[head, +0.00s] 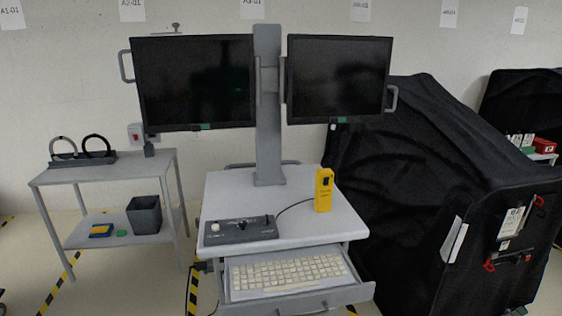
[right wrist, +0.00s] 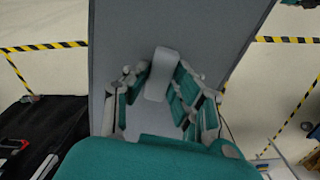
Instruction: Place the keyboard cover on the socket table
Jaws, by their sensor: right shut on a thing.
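My right gripper (right wrist: 160,82), with teal pads, is shut on a light grey grip block (right wrist: 161,70) in the right wrist view. The block stands on a large flat grey panel, which looks like the keyboard cover (right wrist: 212,35); floor shows past its edges. Neither gripper nor the panel shows in the head view. There the white keyboard (head: 285,272) lies uncovered in the open drawer of the monitor cart. A grey two-level table (head: 105,173), apparently the socket table, stands at the left by a wall socket (head: 136,132). My left gripper is not in view.
The cart (head: 300,222) holds a control box (head: 240,229) and a yellow device (head: 324,190). A black-covered cart (head: 420,160) stands right.

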